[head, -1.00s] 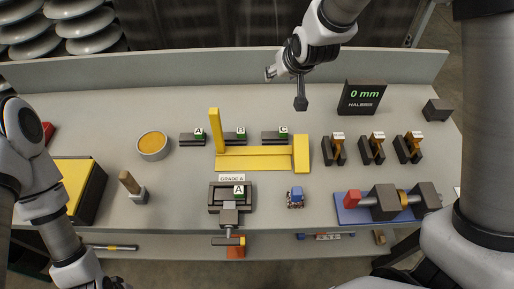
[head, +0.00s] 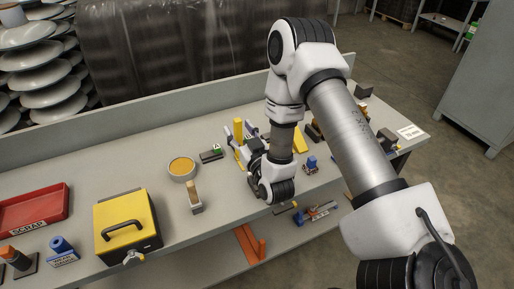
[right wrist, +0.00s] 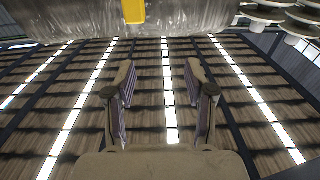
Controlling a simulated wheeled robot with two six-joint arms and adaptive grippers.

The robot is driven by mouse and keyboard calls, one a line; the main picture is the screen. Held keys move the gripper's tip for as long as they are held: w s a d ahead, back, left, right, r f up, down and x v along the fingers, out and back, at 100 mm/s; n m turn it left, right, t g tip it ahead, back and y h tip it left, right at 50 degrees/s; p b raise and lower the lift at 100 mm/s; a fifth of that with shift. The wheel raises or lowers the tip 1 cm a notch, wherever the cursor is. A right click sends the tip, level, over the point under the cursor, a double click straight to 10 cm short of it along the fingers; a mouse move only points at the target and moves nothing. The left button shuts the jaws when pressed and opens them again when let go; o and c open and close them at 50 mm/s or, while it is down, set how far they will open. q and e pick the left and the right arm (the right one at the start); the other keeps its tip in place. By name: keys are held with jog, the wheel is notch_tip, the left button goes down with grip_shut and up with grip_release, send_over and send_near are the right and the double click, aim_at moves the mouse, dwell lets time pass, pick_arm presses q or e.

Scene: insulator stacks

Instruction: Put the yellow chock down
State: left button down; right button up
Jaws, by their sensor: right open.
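An upright yellow piece (head: 239,130) stands on the bench top; I take it for the yellow chock, though I cannot be sure. My right gripper (head: 240,133) is open, low over the bench, its fingers showing on either side of this piece. In the right wrist view my right gripper (right wrist: 161,82) is spread wide with nothing between the fingers. A yellow end (right wrist: 133,10) shows past the fingertips at the top edge, apart from them. A second yellow block (head: 299,141) lies right of my wrist, partly hidden by it. My left gripper is out of view.
A round dish (head: 182,168), a wooden-handled tool (head: 194,198) and a yellow case (head: 125,228) stand left of my gripper. A red scrap tray (head: 35,208) is at far left. The back strip of bench is clear.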

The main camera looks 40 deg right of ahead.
aim_at(239, 122)
jog(key=shift+g, duration=0.4)
jog(key=w+d, duration=0.1)
jog(key=w+d+f+p, duration=0.2)
jog(key=shift+w+f, duration=0.25)
jog(key=shift+w, duration=0.1)
jog(key=x, duration=0.1)
jog(key=p+x, duration=0.1)
jog(key=shift+w+d+f, duration=0.2)
jog(key=shift+w+d, duration=0.1)
jog(key=shift+w+d+f, duration=0.25)
jog(key=shift+d, duration=0.05)
jog(key=shift+a, duration=0.1)
jog(key=shift+c, duration=0.3)
jog(key=shift+a+r, duration=0.15)
jog(key=c, duration=0.6)
grip_shut()
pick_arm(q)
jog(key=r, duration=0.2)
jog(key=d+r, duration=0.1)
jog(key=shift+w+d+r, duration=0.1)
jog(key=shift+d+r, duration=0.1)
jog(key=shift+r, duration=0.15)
